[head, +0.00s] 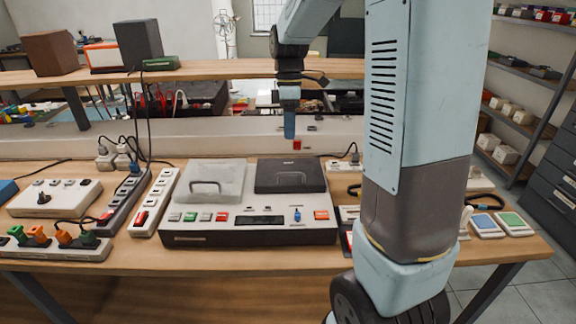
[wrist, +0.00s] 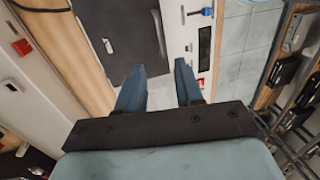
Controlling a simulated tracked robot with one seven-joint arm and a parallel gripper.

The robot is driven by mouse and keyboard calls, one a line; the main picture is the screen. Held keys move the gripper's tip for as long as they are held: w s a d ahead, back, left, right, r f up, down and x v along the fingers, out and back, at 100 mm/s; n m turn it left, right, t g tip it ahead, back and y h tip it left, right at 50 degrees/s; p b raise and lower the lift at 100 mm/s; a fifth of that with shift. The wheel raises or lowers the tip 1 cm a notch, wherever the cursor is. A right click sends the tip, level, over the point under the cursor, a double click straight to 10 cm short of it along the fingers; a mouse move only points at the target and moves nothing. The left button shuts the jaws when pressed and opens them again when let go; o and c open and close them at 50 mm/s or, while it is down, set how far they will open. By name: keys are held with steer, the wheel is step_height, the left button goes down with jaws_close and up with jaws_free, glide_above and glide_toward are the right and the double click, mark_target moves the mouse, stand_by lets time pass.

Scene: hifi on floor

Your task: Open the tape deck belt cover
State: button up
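The tape deck (head: 250,236) is a pale box on the workbench with a front row of coloured buttons and a dark display. On top are a light grey cover (head: 212,176) at left and a dark cover (head: 290,174) at right, each with a handle. Both covers lie flat and look closed; I cannot tell which is the belt cover. My gripper (head: 289,125) hangs above the rear of the dark cover, apart from it. In the wrist view my gripper (wrist: 160,70) is open and empty, with the dark cover (wrist: 128,25) beyond the fingertips.
Power strips (head: 153,203) and plugs crowd the bench left of the deck. A raised wooden shelf (head: 220,70) runs behind it. A blue lever (head: 297,214) stands on the deck's front panel.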

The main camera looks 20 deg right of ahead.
glide_above(289, 181)
step_height(289, 181, down, 11)
steer(key=shift+s+r, duration=0.1)
stand_by(0.4)
jaws_close()
stand_by(1.2)
